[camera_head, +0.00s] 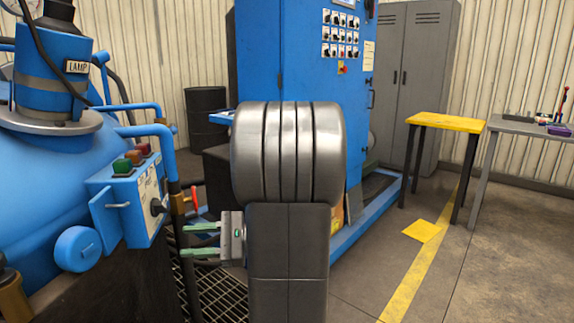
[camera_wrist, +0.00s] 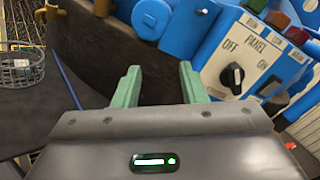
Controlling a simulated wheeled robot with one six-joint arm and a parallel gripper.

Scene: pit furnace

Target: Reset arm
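My gripper (camera_head: 202,241) shows left of my arm in the head view, with its green fingers pointing left. In the wrist view my gripper (camera_wrist: 160,84) has its two green fingers apart, with nothing between them. The fingers are near the blue control box (camera_head: 128,209) but look apart from it. The box's panel has a black rotary knob (camera_wrist: 234,76) with OFF and ON marks. My large arm joint and link cover the middle of the head view and hide part of the floor and cabinet.
A blue furnace vessel (camera_head: 38,200) stands at the left with pipes and a red-handled valve (camera_head: 194,197). A tall blue cabinet (camera_head: 300,60) stands behind my arm. A yellow table (camera_head: 450,122) and a grey table (camera_head: 515,126) are at the right. Floor at the front right is clear.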

